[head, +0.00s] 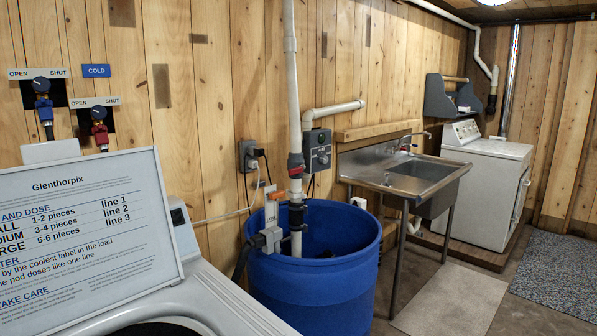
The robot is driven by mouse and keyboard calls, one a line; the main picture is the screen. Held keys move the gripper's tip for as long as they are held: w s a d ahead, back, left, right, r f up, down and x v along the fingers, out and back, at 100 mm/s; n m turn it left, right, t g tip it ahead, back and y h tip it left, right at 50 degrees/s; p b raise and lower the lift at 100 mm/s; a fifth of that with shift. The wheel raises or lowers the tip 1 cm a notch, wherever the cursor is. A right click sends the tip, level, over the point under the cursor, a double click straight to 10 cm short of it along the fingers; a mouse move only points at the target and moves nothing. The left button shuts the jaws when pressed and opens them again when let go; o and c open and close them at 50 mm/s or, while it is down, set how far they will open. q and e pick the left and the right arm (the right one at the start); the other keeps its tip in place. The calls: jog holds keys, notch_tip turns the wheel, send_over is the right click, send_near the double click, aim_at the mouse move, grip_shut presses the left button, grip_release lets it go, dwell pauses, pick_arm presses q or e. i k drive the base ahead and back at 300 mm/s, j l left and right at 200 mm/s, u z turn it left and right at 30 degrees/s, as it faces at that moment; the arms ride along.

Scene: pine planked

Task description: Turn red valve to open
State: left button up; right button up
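The red valve (99,113) is on the wooden wall at the left of the head view. Its dark knob sits under a plate (93,102) marked OPEN on the left and SHUT on the right. I cannot make out clearly which word the knob points to. A blue valve (43,103) is to its upper left, under a similar OPEN and SHUT plate (38,73). A blue sign reading COLD (96,71) is above the red valve. Neither of my grippers is in view.
A sign board (85,225) headed Glenthorpix stands in front, below the valves, on a white washer (215,300). A blue barrel (322,285) with pipes stands right of it. Further right are a metal sink (418,180) and a white machine (490,165). Mats (450,300) lie on the floor.

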aim_at(293, 170)
jog(key=u, duration=0.45)
jog(key=i+l+u, duration=0.1)
jog(key=l+u, duration=0.55)
jog(key=l, duration=0.15)
jog(key=i+l+u, duration=0.15)
jog(key=l, duration=1.05)
jog(key=l+u, duration=0.2)
jog(key=l, duration=0.95)
